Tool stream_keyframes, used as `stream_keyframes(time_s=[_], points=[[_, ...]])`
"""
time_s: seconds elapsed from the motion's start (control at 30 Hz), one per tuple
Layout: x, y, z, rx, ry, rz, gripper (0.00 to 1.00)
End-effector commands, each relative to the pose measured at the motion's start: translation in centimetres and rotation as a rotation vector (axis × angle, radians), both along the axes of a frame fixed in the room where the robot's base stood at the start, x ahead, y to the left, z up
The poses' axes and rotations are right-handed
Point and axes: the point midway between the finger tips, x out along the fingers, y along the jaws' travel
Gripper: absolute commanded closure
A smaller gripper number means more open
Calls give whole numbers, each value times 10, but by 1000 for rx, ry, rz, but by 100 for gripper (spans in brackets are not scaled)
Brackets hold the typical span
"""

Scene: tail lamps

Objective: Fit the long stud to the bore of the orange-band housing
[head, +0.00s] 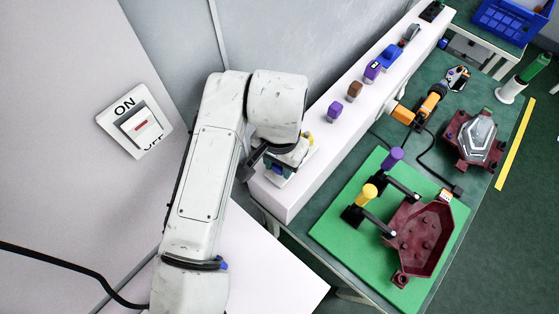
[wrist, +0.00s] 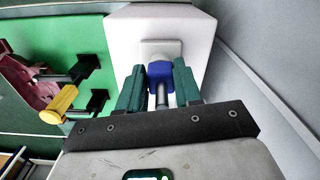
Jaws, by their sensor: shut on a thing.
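My gripper (wrist: 160,80), with green fingers, is shut on a blue piece with a grey rod (wrist: 160,71), which looks like the stud. The rod lies between the fingers; its full length cannot be told. The blue piece is over a white square plate (wrist: 153,46) on the pale ledge; whether it touches cannot be told. In the head view my gripper (head: 270,167) is low at the ledge's near end, its tips partly hidden by my arm. A maroon housing (head: 430,240) on the green mat has a small orange-and-white mark (head: 446,195). Its bore cannot be clearly picked out.
Several coloured pieces, including a purple one (head: 335,109), line the pale ledge (head: 290,203). Yellow-knobbed (head: 369,192) and purple-knobbed (head: 392,157) clamps stand on the green mat (head: 340,231) beside the housing. A second maroon housing (head: 456,124) with a clear lens and an orange tool (head: 403,114) lie behind.

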Motion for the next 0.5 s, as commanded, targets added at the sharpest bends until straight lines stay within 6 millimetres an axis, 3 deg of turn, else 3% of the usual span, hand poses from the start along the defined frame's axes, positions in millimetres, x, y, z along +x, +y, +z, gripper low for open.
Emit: stream_keyframes(time_s=[0.1,0.5], points=[[0,0,0,0,-1,0,100],[0,0,8,-1,-2,0,100]])
